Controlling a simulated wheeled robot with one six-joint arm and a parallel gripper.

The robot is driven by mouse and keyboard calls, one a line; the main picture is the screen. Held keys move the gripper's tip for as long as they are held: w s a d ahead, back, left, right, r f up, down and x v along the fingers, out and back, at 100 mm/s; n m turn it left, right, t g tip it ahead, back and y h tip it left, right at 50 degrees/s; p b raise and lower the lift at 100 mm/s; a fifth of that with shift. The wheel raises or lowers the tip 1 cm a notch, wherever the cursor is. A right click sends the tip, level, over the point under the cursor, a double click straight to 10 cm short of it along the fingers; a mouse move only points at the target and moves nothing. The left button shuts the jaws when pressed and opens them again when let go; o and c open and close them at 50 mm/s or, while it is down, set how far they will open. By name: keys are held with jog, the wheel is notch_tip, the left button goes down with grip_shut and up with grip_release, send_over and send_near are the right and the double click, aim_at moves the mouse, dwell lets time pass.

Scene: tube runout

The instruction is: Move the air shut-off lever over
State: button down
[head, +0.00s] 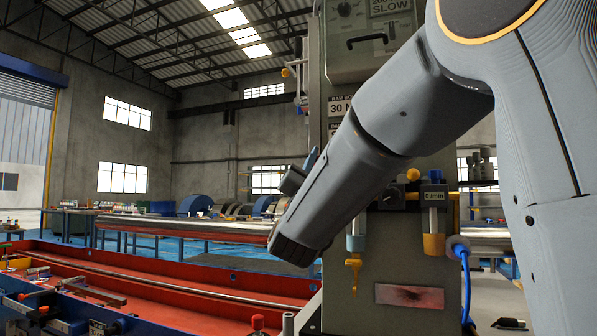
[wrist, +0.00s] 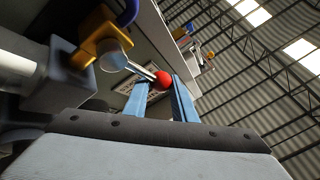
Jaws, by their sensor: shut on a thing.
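The air shut-off lever (wrist: 138,69) shows in the wrist view as a thin silver rod ending in a red ball knob (wrist: 162,77). It comes out of a round silver fitting (wrist: 112,60) beside a yellow body (wrist: 98,33). My gripper (wrist: 160,84) has its two light-blue fingers on either side of the lever's knob end, shut on it. The exact finger contact is hard to see. In the head view my forearm crosses in front of the grey machine column (head: 345,290), and the lever cannot be made out there.
Beside the forearm in the head view, air units with yellow parts (head: 434,243) hang on the column, with a blue hose (head: 465,285). A red machine bed (head: 170,290) runs along the lower left.

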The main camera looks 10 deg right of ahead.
jog(key=shift+d+f+m, duration=0.15)
jog(key=shift+d+m, duration=0.1)
jog(key=shift+m, duration=0.05)
jog(key=c, duration=1.5)
grip_release()
jog(key=shift+w+d, duration=0.1)
jog(key=shift+d, duration=0.05)
jog(key=shift+o, duration=0.2)
jog(key=shift+a, duration=0.2)
jog(key=v, duration=0.8)
jog(key=shift+b, duration=0.3)
jog(key=shift+d, duration=0.1)
